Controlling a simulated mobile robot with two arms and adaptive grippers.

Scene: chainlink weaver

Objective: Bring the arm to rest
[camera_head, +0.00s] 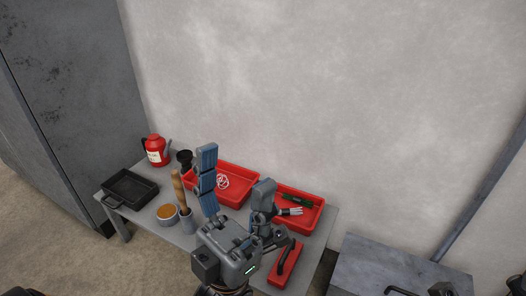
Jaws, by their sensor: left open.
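My left gripper (235,170) comes up from the bottom centre over the table (148,228). Its two fingers, with blue-grey pads, are spread wide apart, and I see nothing held between them. One finger stands in front of the left red tray (238,170), the other in front of the left part of the right red tray (318,216). The gripper hides parts of both trays and of the table's front. My right gripper does not show.
A red box with a black handle (288,264) lies close at right. A grey cabinet (75,80) and wall (330,90) bound the table.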

